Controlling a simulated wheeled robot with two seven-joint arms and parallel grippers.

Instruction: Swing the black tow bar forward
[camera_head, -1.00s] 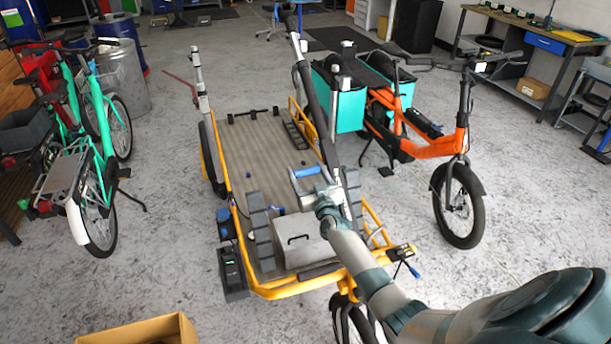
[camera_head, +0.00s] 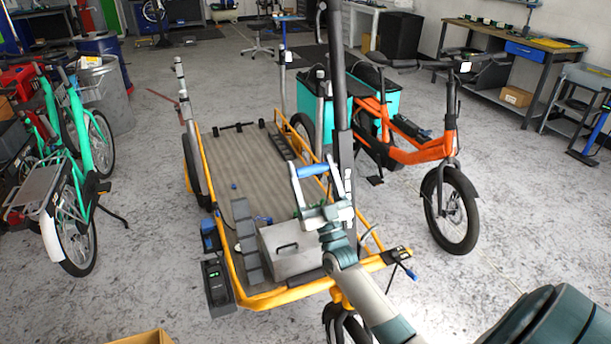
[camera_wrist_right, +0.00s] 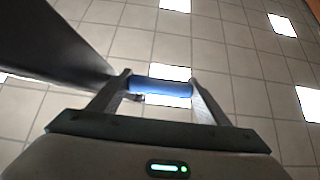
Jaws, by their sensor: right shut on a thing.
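The black tow bar (camera_head: 341,95) rises nearly upright from the front right part of the yellow-framed cargo trailer (camera_head: 228,280) in the head view. Its top runs out of the picture. My right gripper (camera_head: 313,173) is beside the bar's lower part, with its fingers closed on the ends of a blue cylindrical handle (camera_head: 312,170). In the right wrist view the blue handle (camera_wrist_right: 160,87) spans between the fingertips, and the dark bar (camera_wrist_right: 60,45) passes close at left. How the handle joins the bar is hidden. My left gripper is not in view.
An orange cargo bike (camera_head: 415,150) with teal boxes stands close at right. Green bikes (camera_head: 75,170) stand at left. A grey box (camera_head: 290,245) sits on the trailer deck. A workbench (camera_head: 515,45) is at the back right. Floor between the trailer and green bikes is clear.

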